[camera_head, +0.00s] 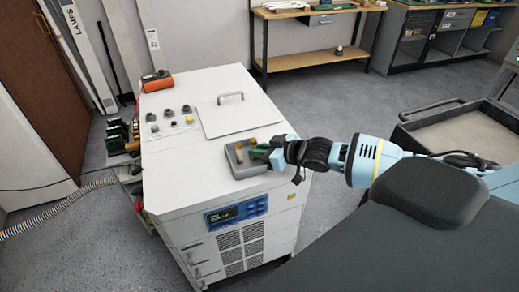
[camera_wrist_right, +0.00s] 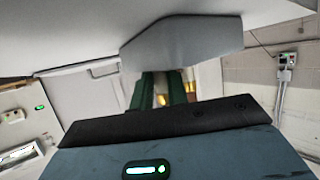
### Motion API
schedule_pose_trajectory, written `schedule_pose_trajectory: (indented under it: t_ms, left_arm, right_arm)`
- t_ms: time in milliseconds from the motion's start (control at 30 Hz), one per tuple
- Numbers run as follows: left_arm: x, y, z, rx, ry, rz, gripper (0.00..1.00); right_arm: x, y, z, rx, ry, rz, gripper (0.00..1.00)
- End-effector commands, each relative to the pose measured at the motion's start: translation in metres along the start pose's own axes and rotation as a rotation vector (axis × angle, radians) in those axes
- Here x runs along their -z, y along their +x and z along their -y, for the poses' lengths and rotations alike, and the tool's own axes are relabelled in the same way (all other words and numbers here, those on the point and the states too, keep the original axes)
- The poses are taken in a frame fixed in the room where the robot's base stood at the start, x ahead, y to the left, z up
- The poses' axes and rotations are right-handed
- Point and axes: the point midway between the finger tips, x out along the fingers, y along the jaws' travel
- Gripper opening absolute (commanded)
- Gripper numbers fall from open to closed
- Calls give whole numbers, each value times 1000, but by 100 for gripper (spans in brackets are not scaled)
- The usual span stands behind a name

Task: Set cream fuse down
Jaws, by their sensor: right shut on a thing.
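My right gripper (camera_head: 258,152) reaches in from the right, low at a small grey tray (camera_head: 238,173) on top of the white cabinet. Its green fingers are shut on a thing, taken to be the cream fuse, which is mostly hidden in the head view. In the right wrist view the green fingers (camera_wrist_right: 163,92) have a small yellowish piece (camera_wrist_right: 161,100) showing between them. Small yellow-tan pieces (camera_head: 253,142) show in the tray beside the fingers. Whether the held thing touches the tray floor I cannot tell. My left gripper is not in view.
The white cabinet (camera_head: 190,175) has a lid with a handle (camera_head: 230,98) behind the tray, and knobs (camera_head: 168,113) to the left. An orange device (camera_head: 157,81) sits at its back corner. A grey cart (camera_head: 470,135) stands at right. The cabinet's top front left is clear.

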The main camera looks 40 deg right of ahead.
Motion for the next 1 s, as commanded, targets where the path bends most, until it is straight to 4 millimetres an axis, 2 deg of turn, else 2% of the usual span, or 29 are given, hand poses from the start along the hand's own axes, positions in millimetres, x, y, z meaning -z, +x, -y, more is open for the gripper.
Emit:
schedule_pose_trajectory:
  t_ms: [33, 67, 133, 467, 1000]
  left_arm:
    - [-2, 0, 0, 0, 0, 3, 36]
    - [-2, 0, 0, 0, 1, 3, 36]
    - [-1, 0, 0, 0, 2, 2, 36]
    - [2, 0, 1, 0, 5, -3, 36]
    - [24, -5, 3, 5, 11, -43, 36]
  right_arm:
    - [-3, 1, 0, 0, 1, 1, 0]
    - [-3, 1, 0, 0, 1, 1, 18]
    - [-2, 1, 0, 0, 0, 1, 25]
    - [3, -2, 0, -1, 0, 0, 25]
    - [3, -64, 0, 0, -2, 2, 25]
